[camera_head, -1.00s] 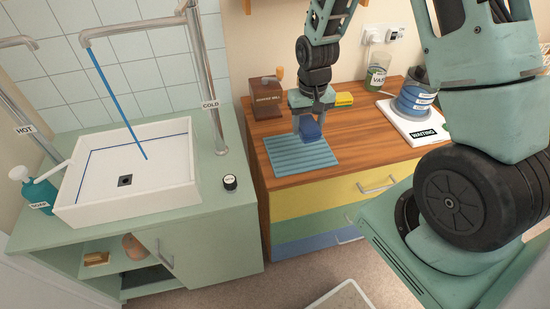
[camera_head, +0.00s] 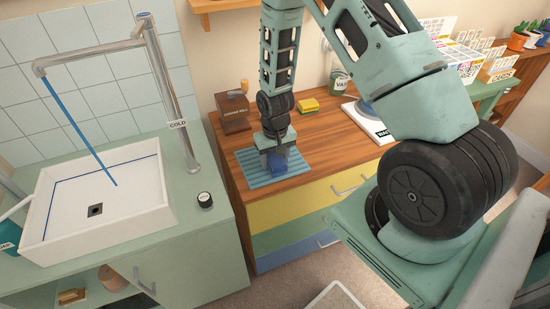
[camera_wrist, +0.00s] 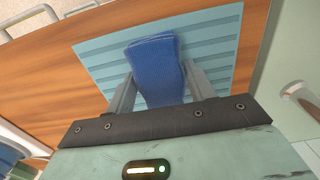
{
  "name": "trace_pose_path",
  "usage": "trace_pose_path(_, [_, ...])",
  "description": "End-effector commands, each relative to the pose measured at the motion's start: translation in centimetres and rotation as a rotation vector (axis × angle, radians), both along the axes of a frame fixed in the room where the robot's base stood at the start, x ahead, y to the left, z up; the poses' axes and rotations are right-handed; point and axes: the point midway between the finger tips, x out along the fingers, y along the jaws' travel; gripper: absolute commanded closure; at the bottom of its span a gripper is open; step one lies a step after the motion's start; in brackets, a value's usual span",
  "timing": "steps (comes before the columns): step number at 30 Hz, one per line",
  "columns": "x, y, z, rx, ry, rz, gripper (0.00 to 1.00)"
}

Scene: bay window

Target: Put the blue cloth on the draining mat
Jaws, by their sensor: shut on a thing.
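The blue cloth (camera_wrist: 158,70) is a small folded bundle between my gripper's two fingers in the wrist view. It also shows below the gripper in the head view (camera_head: 278,164). My gripper (camera_wrist: 160,92) points down and is shut on the cloth; it also shows in the head view (camera_head: 275,158). The draining mat (camera_wrist: 108,62) is light blue and ribbed, and lies on the wooden counter (camera_head: 330,135). It also shows in the head view (camera_head: 251,172). The cloth is over the mat; whether it touches the mat I cannot tell.
A brown mill (camera_head: 233,112) stands behind the mat, with a yellow box (camera_head: 309,106) to its right.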

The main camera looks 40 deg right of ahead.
Motion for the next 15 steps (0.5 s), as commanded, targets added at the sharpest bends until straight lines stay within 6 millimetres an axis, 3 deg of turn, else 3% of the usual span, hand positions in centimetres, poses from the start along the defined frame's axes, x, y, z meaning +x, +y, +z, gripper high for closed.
trace_pose_path(5, [-0.02, 0.01, -0.39, 0.0, 0.001, 0.0, 0.88])
trace_pose_path(6, [-0.01, 0.0, -0.34, 0.0, 0.0, 0.0, 0.41])
trace_pose_path(8, [-0.01, 0.0, -0.29, 0.0, 0.0, 0.0, 0.25])
trace_pose_path(15, [-0.01, 0.0, -0.27, 0.0, 0.0, 0.0, 0.25])
